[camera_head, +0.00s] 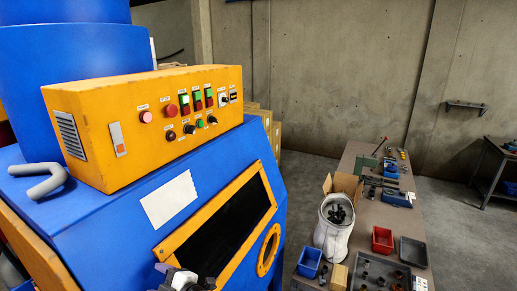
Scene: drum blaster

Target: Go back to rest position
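The blue drum blaster (95,220) fills the left side of the view. Its yellow control panel (90,108) carries buttons, switches and labels. A gripper (182,279), which seems to be my left one, shows at the bottom edge in front of the machine's dark window (225,228). Only its top part is in the picture, so its fingers and anything between them are cut off. It appears close to the window's lower frame, but I cannot tell whether it touches. My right gripper is not in view.
A grey bent handle (40,183) sticks out of the machine at left. A long table (385,222) at right holds a white sack (333,236), a red bin (382,240), a blue bin (309,262) and trays of parts. Bare floor (460,230) lies right of the table.

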